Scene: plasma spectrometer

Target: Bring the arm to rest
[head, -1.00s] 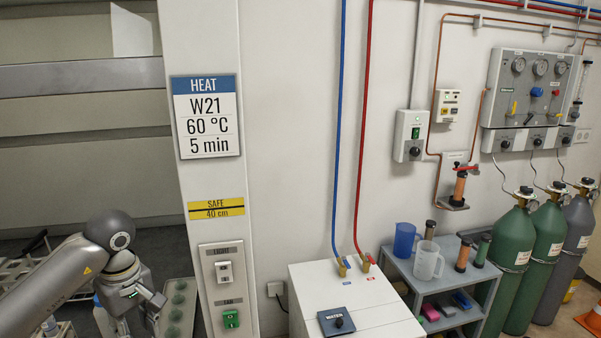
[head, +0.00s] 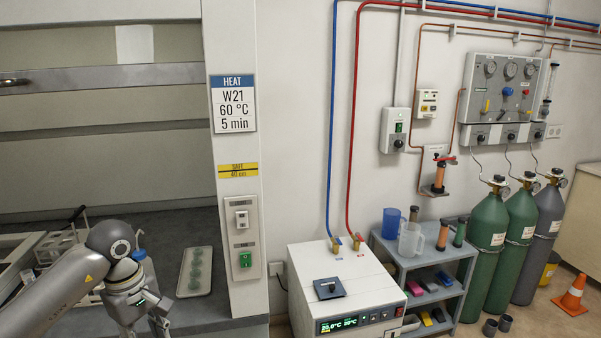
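My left arm comes in from the lower left, and its gripper (head: 158,322) hangs pointing down at the bottom edge, in front of the fume hood's work surface (head: 200,232). Its fingertips are at or past the picture's lower edge, so whether it is open or shut does not show. A bottle with a blue top (head: 140,258) stands behind the wrist, partly hidden. My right arm and gripper are not in view.
A tray with green round wells (head: 195,271) lies right of the gripper. A rack (head: 60,240) is at left. The hood's post (head: 238,200) stands between hood and white chiller (head: 345,290). A grey cart (head: 425,265), gas cylinders (head: 487,240) and an orange cone (head: 573,297) are farther right.

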